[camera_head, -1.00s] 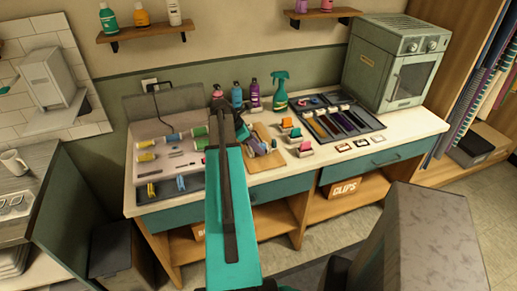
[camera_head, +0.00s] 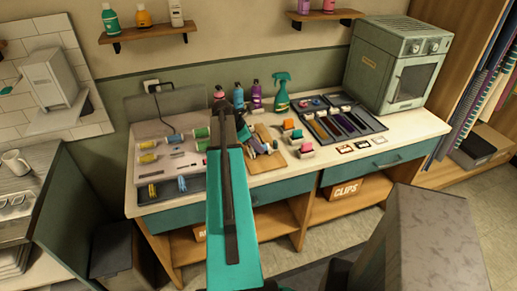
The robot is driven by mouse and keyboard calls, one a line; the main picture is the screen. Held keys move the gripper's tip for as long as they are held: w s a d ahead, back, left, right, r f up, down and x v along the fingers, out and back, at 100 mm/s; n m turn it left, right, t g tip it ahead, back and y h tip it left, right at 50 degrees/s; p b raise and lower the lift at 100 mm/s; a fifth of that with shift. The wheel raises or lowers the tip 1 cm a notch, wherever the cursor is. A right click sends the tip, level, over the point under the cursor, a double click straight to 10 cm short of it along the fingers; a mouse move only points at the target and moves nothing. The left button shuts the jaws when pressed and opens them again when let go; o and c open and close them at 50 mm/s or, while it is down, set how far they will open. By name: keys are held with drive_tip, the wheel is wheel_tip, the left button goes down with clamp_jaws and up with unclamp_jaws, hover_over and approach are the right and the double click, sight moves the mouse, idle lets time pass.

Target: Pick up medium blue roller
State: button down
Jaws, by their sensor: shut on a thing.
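My teal and dark arm rises through the middle of the view. Past its far end my gripper (camera_head: 259,146) shows small and partly hidden, over the front of the worktop beside the wooden board (camera_head: 266,133). It is shut on a small bluish piece, which I take for the medium blue roller; its shape is hard to make out. Other blue rollers lie on the left of the worktop: one on the light rack (camera_head: 170,155) and blue ones (camera_head: 182,184) in the dark front tray (camera_head: 166,194).
Yellow and green rollers lie on the rack. Orange, green and pink pieces (camera_head: 291,134) stand right of the board. A dark tray (camera_head: 340,122), bottles, a green spray bottle (camera_head: 282,93) and a grey cabinet (camera_head: 398,65) stand behind.

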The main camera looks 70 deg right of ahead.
drive_tip(key=shift+r, duration=0.1)
drive_tip(key=shift+r+b, duration=0.7)
drive_tip(key=shift+r, duration=0.95)
drive_tip(key=s+a+b, duration=0.1)
drive_tip(key=s+a, duration=0.2)
drive_tip(key=s+a+b, duration=0.1)
drive_tip(key=s+a, duration=0.2)
drive_tip(key=s+a+r+b, duration=0.1)
drive_tip(key=s+a, duration=0.2)
drive_tip(key=a, duration=0.1)
drive_tip(key=shift+a, duration=0.1)
drive_tip(key=shift+f+b, duration=0.1)
drive_tip(key=shift+b, duration=0.65)
drive_tip(key=b, duration=0.3)
drive_tip(key=s+a+b, duration=0.1)
drive_tip(key=b, duration=0.1)
drive_tip(key=shift+s+a+r+b, duration=0.25)
drive_tip(key=shift+s+a+b, duration=0.05)
drive_tip(key=shift+b, duration=0.1)
drive_tip(key=shift+w+a, duration=0.1)
